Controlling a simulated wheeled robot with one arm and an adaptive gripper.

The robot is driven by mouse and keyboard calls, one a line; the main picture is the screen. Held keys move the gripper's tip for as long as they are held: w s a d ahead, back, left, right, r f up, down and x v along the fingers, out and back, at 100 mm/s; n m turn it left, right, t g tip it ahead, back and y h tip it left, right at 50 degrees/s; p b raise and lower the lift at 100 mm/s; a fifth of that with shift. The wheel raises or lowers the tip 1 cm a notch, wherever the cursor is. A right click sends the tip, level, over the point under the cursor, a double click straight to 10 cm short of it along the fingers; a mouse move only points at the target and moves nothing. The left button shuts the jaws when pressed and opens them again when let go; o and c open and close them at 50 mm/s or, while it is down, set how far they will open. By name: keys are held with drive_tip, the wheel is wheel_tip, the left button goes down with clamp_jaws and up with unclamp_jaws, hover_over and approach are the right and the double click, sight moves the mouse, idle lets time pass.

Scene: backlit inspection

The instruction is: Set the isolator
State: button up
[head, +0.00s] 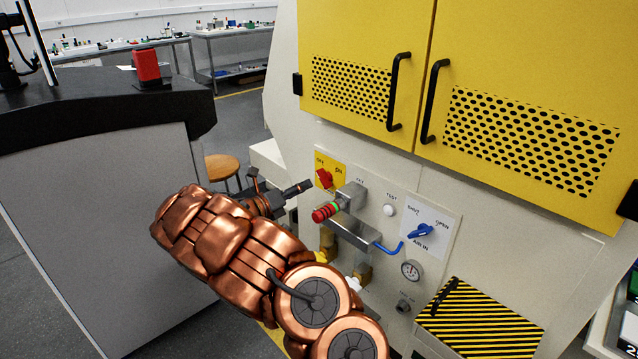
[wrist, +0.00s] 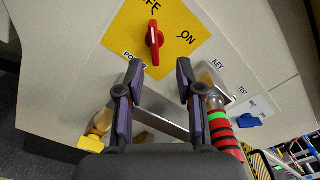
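The isolator is a red rotary handle (head: 325,178) on a yellow plate marked OFF and ON, on the panel below the yellow doors. In the wrist view the red handle (wrist: 154,42) stands upright in the picture, its upper end towards the OFF mark. The ON mark is to its right. My gripper (head: 301,187) is to the left of the isolator in the head view, pointing at the panel. In the wrist view my gripper (wrist: 158,82) is open and empty, with the handle ahead of the gap between the fingers, apart from them.
A red, green and black banded grip (head: 327,213) sticks out right below the isolator; it also shows beside my right finger (wrist: 222,132). A blue air valve handle (head: 420,231), a white test button (head: 389,210) and a gauge (head: 411,270) are further right. A yellow fitting (wrist: 91,143) is lower left.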

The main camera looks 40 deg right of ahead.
sight(320, 179)
drive_tip(key=shift+n, duration=0.3)
drive_tip(key=shift+w+d+f, duration=0.1)
drive_tip(key=shift+d+f, duration=0.05)
drive_tip(key=shift+d, duration=1.8)
drive_tip(key=shift+w+d+f, duration=0.1)
drive_tip(key=shift+d, duration=1.85)
clamp_jaws()
